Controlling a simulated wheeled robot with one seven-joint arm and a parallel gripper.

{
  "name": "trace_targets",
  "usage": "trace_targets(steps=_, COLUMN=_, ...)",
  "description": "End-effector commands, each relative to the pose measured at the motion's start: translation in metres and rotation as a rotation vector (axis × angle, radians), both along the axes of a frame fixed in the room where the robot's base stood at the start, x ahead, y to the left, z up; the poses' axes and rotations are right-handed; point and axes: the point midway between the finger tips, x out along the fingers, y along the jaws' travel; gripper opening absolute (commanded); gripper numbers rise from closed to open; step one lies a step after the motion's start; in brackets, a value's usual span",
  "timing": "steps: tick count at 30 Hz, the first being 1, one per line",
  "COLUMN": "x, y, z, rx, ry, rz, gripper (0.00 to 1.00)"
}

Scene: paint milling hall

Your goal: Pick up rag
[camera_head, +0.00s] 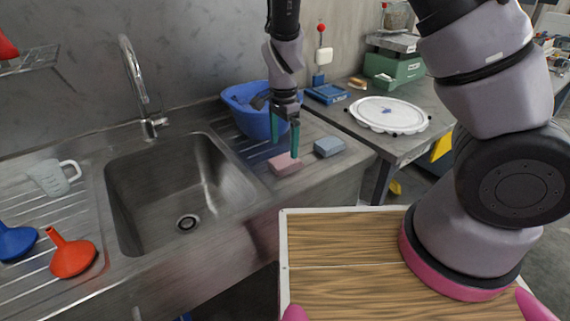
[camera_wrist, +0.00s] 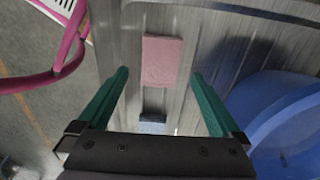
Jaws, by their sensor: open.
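A pink folded rag-like piece (camera_head: 285,164) lies flat on the ribbed steel drainboard right of the sink. A similar grey-blue piece (camera_head: 328,147) lies to its right; I cannot tell for sure which one is the rag. My gripper (camera_head: 285,137) points down with its green fingers apart, above the pink piece and seemingly empty. In the wrist view the pink piece (camera_wrist: 162,60) shows between the fingers (camera_wrist: 160,73). The grey-blue piece (camera_wrist: 152,119) shows close to the gripper body, which may hide part of it.
A blue basin (camera_head: 246,112) stands just behind my gripper on the drainboard. The empty sink (camera_head: 170,185) with its tap (camera_head: 135,75) is to the left. A side table (camera_head: 405,148) with a white lid (camera_head: 388,114) and green scale (camera_head: 392,70) is to the right.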

Motion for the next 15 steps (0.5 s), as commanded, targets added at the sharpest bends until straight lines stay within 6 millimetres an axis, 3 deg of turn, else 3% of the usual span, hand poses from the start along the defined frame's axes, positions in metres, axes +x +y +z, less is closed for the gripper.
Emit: trace_targets(steps=15, x=0.004, y=-0.003, z=-0.056, rx=0.003, ry=-0.001, rz=-0.002, gripper=1.0)
